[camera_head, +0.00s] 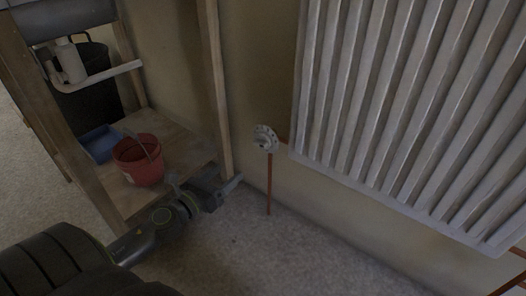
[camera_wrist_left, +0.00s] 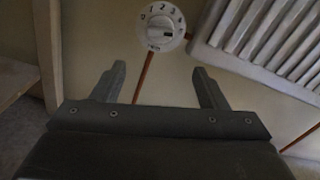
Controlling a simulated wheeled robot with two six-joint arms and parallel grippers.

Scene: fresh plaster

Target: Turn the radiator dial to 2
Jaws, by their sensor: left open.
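The radiator dial (camera_head: 265,138) is a round pale knob at the lower left of the radiator, on a copper pipe. In the left wrist view the dial (camera_wrist_left: 165,19) faces me, with numbers around its rim; the 2 sits near the top. A pale bar crosses its centre, but I cannot tell which number is set. My left gripper (camera_head: 207,181) is below and left of the dial, apart from it. Its two fingers stand open and empty in the left wrist view (camera_wrist_left: 158,68), with the dial beyond and above their tips. My right gripper is not in view.
The white ribbed radiator (camera_head: 400,100) fills the upper right. A wooden shelf frame (camera_head: 216,90) stands left of the dial, holding a red bucket (camera_head: 137,165) and a blue tray (camera_head: 100,144). The copper pipe (camera_head: 269,185) runs down to the floor. Carpet below is clear.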

